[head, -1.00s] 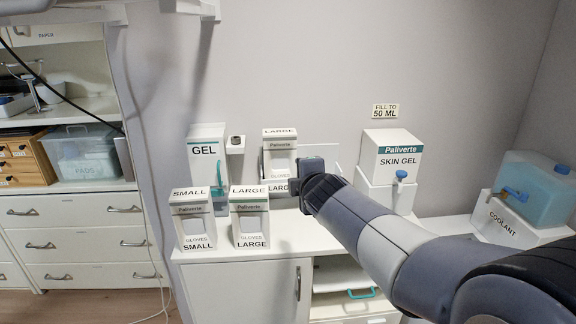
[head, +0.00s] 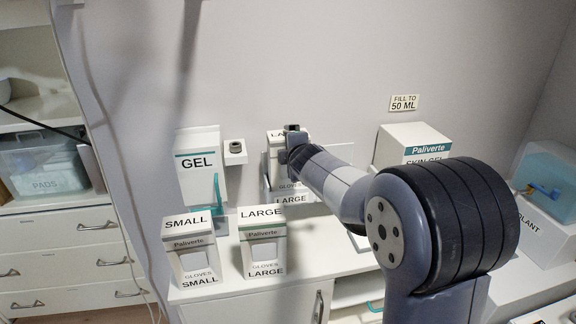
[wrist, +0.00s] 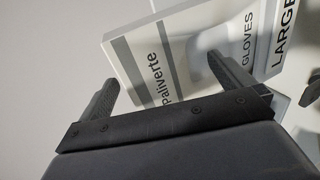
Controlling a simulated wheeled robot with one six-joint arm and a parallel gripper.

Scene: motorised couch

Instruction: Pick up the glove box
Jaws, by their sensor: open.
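Several white glove boxes are in the head view. One large glove box (head: 275,150) stands upright in a wall holder (head: 293,198) labelled LARGE, partly hidden by my arm. A small glove box (head: 191,250) and another large glove box (head: 262,243) stand on the counter. My gripper (head: 293,135) is at the upper part of the box in the holder. In the wrist view my gripper (wrist: 162,70) is open, with a box face reading Paliverte, GLOVES, LARGE (wrist: 190,50) close beyond its fingers. The right finger overlaps this face. I cannot tell whether the fingers touch it.
A GEL dispenser (head: 201,165) and a small wall bracket (head: 235,152) are left of the holder. A skin gel box (head: 410,140) is to the right, partly behind my arm.

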